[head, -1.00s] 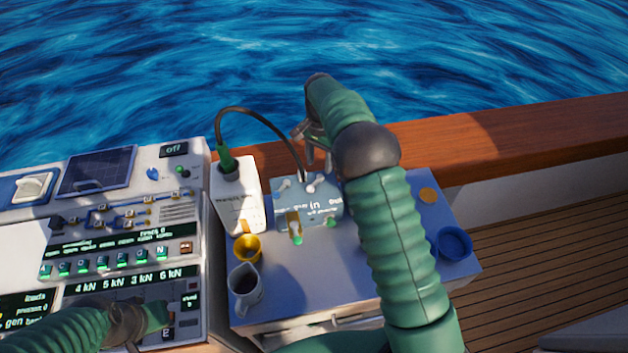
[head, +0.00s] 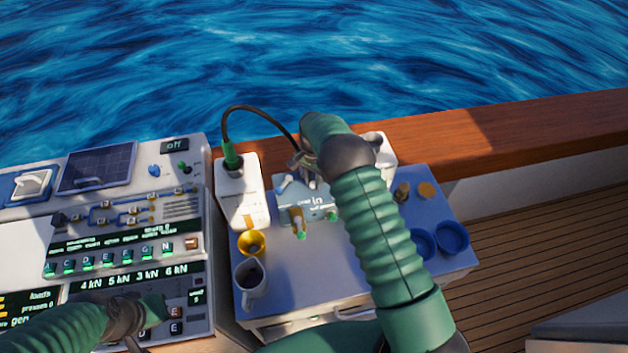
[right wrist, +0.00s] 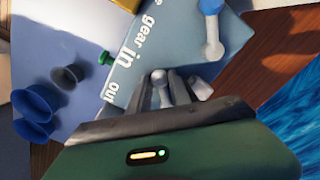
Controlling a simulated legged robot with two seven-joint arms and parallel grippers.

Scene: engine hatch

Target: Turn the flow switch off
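A grey-blue box (head: 290,187) lettered "gear in out" stands on the side table, with small light levers on it. It also fills the middle of the right wrist view (right wrist: 170,35). There, a pale lever with a blue end (right wrist: 212,42) lies on the box, and a round-tipped metallic lever (right wrist: 160,76) stands between my right fingers. No readable label shows which lever is the flow switch. My right gripper (head: 304,163) is low at the box's back edge; I cannot tell whether its fingers (right wrist: 161,92) grip the lever. My left gripper (head: 150,315) is over the left console, its fingers unclear.
A white box (head: 238,200) with a black cable stands left of the grey-blue box. A yellow cup (head: 251,243), a white mug (head: 250,287) and blue round cups (head: 453,237) stand on the table (head: 310,285). A wooden rail (head: 510,132) runs behind. My right arm hides part of the table.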

